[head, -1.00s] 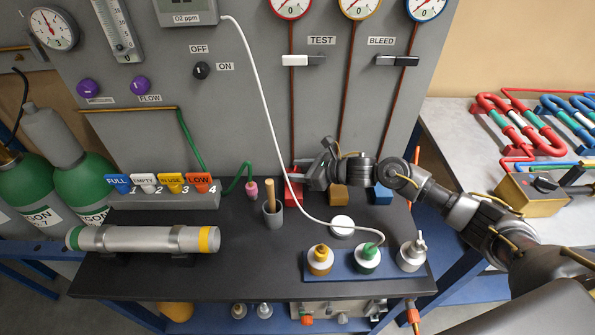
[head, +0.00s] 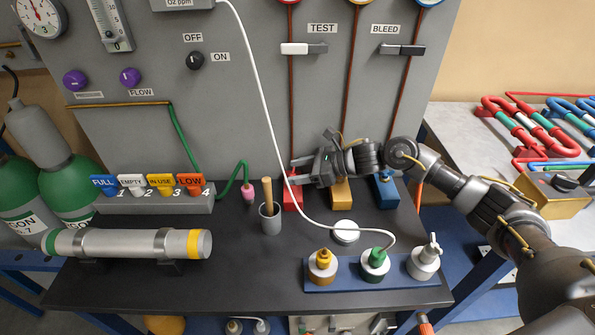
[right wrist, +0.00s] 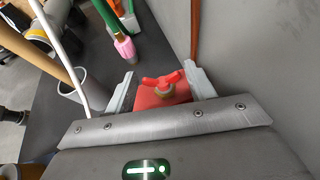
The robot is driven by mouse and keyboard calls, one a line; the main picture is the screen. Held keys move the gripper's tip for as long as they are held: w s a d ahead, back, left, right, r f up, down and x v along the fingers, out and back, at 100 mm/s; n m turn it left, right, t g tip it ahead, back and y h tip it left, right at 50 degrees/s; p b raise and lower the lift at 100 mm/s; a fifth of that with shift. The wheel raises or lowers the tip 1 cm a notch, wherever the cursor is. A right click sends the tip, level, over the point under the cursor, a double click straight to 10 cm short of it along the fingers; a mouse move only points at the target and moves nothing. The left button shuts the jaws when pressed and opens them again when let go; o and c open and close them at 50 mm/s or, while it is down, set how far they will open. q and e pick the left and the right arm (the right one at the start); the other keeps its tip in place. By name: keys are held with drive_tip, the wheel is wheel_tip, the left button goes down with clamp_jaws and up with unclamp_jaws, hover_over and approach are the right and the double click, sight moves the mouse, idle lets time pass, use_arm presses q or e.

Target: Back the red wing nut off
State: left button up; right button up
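The red wing nut (right wrist: 162,80) sits on a brass-coloured stud on a red block in the right wrist view. The red block (head: 292,200) stands at the foot of the grey panel, in front of a brown pipe. My right gripper (head: 298,174) is at the red block, reaching in from the right. In the right wrist view my right gripper (right wrist: 160,82) is open, one finger on each side of the wing nut, with gaps showing. In the head view the wing nut is not clearly made out. My left gripper is not in view.
A yellow block (head: 341,194) and a blue block (head: 386,192) stand to the right. A grey cup (head: 270,220) with a wooden stick stands just left of the red block. A white hose (head: 268,110) hangs close in front of the gripper. A pink-tipped green hose (head: 248,192) lies further left.

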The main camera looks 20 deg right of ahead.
drive_tip(key=shift+s+d, duration=0.1)
drive_tip(key=shift+d, duration=0.15)
drive_tip(key=b+v, duration=0.2)
drive_tip(key=v, duration=0.8)
drive_tip(key=shift+s+d+b, duration=0.1)
drive_tip(key=shift+d+b, duration=0.15)
drive_tip(key=shift+b, duration=0.15)
drive_tip(key=shift+s+d, duration=0.1)
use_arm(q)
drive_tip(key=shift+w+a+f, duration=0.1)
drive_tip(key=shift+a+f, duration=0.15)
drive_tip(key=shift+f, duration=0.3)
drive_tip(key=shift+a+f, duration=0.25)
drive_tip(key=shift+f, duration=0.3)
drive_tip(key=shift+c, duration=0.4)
